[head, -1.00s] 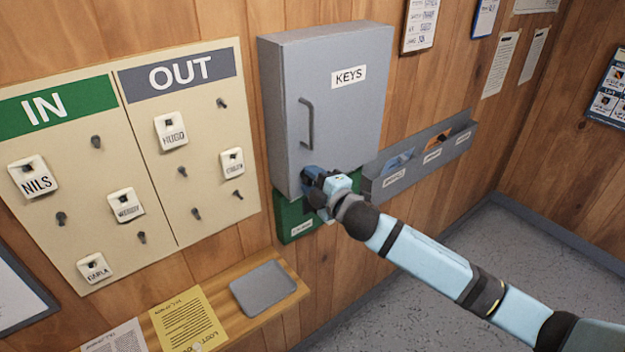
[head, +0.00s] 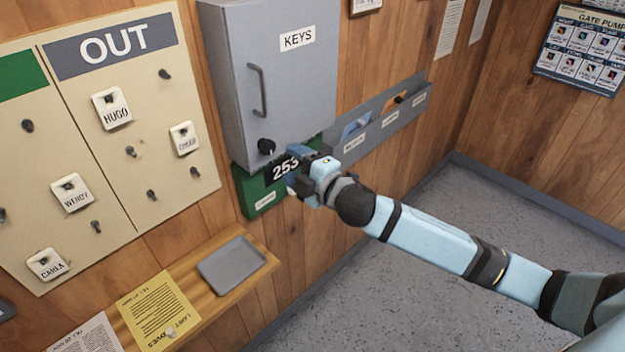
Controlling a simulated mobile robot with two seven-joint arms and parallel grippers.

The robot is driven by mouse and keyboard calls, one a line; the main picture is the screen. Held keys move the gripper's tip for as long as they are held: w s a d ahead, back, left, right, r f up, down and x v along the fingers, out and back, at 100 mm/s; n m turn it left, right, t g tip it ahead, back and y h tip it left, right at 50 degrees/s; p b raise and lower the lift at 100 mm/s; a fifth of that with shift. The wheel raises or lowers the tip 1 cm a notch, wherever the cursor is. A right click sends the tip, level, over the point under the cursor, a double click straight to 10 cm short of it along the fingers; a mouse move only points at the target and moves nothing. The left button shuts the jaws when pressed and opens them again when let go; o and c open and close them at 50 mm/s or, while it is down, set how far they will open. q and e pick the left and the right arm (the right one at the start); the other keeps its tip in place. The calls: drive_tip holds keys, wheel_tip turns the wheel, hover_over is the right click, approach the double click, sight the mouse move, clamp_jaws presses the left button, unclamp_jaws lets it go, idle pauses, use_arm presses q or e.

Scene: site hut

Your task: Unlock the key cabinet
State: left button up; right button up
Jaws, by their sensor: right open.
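The grey key cabinet (head: 290,88), labelled KEYS, hangs on the wood wall with its door closed. It has a vertical bar handle (head: 258,90) and a black round knob (head: 266,146) with a pale mark at its lower left. Below it is a green panel (head: 252,190) with a black display (head: 282,169) that reads "253" as far as it shows; my gripper may hide more of it. My right gripper (head: 296,167) is open and empty, in front of the display and to the right of the knob, apart from the knob. My left gripper is not in view.
A wall rack (head: 385,127) with labelled slots is right of the cabinet. The IN/OUT board (head: 110,130) with name tags on pegs is at left. A wooden shelf (head: 225,300) below holds a grey tray (head: 232,264) and a yellow notice (head: 158,310). The floor at right is clear.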

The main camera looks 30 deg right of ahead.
drive_tip(key=b+v, duration=0.1)
drive_tip(key=v, duration=0.5)
drive_tip(key=shift+a, duration=0.1)
drive_tip(key=s+a+f+m+g+h, duration=0.1)
drive_tip(key=s+f+m, duration=0.4)
drive_tip(key=f, duration=0.5)
drive_tip(key=s+a+f+m+g+h, duration=0.1)
drive_tip(key=s+f+m+g, duration=0.2)
drive_tip(key=s+f, duration=0.6)
drive_tip(key=s+a+f+m+g+h, duration=0.1)
drive_tip(key=s+a+f+m+g, duration=0.1)
drive_tip(key=s+f+m, duration=0.5)
wheel_tip(320, 180, down, 5)
drive_tip(key=shift+s+f+m, duration=0.15)
drive_tip(key=shift+s+m, duration=0.2)
drive_tip(key=shift+m, duration=0.25)
